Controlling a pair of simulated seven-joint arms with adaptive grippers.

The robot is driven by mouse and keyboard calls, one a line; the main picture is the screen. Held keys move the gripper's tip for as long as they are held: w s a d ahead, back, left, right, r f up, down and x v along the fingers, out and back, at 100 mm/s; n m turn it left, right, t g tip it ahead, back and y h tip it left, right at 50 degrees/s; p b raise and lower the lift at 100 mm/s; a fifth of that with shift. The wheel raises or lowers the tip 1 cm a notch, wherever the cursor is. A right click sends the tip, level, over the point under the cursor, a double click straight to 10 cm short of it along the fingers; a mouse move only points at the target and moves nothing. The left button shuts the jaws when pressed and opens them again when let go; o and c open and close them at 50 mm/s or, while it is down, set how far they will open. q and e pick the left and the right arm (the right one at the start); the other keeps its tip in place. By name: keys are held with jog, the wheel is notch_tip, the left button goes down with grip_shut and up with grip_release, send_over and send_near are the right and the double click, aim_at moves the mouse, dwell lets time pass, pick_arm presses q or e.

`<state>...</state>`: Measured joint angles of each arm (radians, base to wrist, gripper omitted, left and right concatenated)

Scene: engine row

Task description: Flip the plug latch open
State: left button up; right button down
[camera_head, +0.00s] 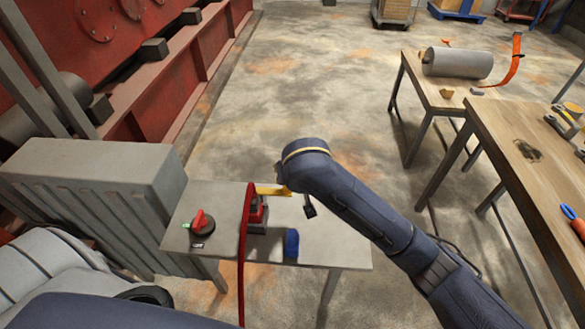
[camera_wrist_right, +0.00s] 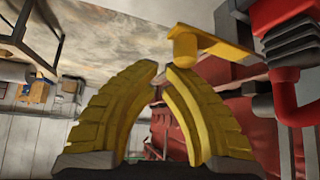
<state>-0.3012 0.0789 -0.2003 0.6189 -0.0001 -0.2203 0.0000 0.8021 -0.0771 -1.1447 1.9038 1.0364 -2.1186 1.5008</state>
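The plug (camera_head: 258,213) is a red and dark block with a red cable, on a small grey table. Its yellow latch (camera_head: 272,190) sticks out to the right at the top, towards my right wrist. In the right wrist view the latch (camera_wrist_right: 212,42) is a yellow bar with a round peg at its left end. My right gripper (camera_wrist_right: 161,68) has two yellow curved fingers, tips nearly together with a narrow gap and nothing seen between them. The peg overlaps the right fingertip; I cannot tell if they touch. In the head view my wrist hides most of this gripper. My left gripper is out of view.
A round dark switch with a red handle (camera_head: 200,219) and a small blue object (camera_head: 291,243) share the grey table (camera_head: 325,251). A grey ribbed housing (camera_head: 105,190) stands to the left. Wooden tables (camera_head: 510,140) stand at the right. The floor between is clear.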

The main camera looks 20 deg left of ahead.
jog(key=shift+s+d+f, duration=0.2)
jog(key=shift+s+f, duration=0.15)
jog(key=shift+s, duration=0.2)
dwell(0.4)
jog(key=w, duration=0.5)
jog(key=s+r, duration=0.2)
jog(key=r, duration=0.1)
jog(key=s+r, duration=0.2)
jog(key=r, duration=0.1)
jog(key=s+r, duration=0.2)
jog(key=shift+s+r, duration=0.25)
jog(key=shift+r, duration=0.15)
